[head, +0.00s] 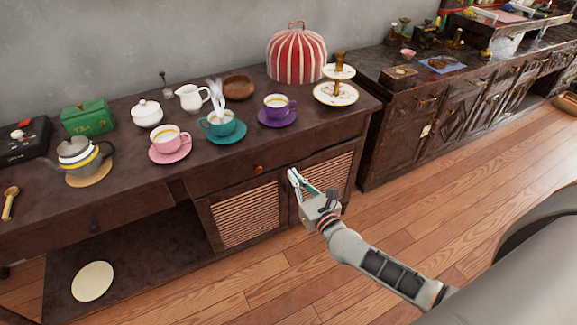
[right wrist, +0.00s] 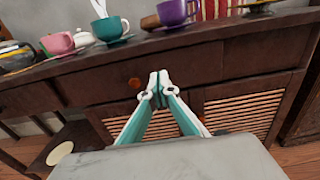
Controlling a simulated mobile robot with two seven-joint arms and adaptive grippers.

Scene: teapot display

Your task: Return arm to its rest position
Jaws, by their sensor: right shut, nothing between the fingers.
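My right gripper (head: 294,176) is in front of the dark wooden cabinet (head: 180,199), below the edge of its top. It is shut and empty, with its fingertips together. In the right wrist view the gripper (right wrist: 158,82) points at the cabinet's drawer front, and its fingertips overlap the area just right of a round orange-brown knob (right wrist: 135,83). I cannot tell whether the fingers touch the cabinet. My left gripper is not in view.
On the cabinet top stand a pink cup (head: 171,138), a teal cup (head: 222,122), a purple cup (head: 277,105), a teapot (head: 76,150) and a striped cosy (head: 297,55). A second cabinet (head: 402,135) stands at the right. The wooden floor (head: 450,190) is open in front.

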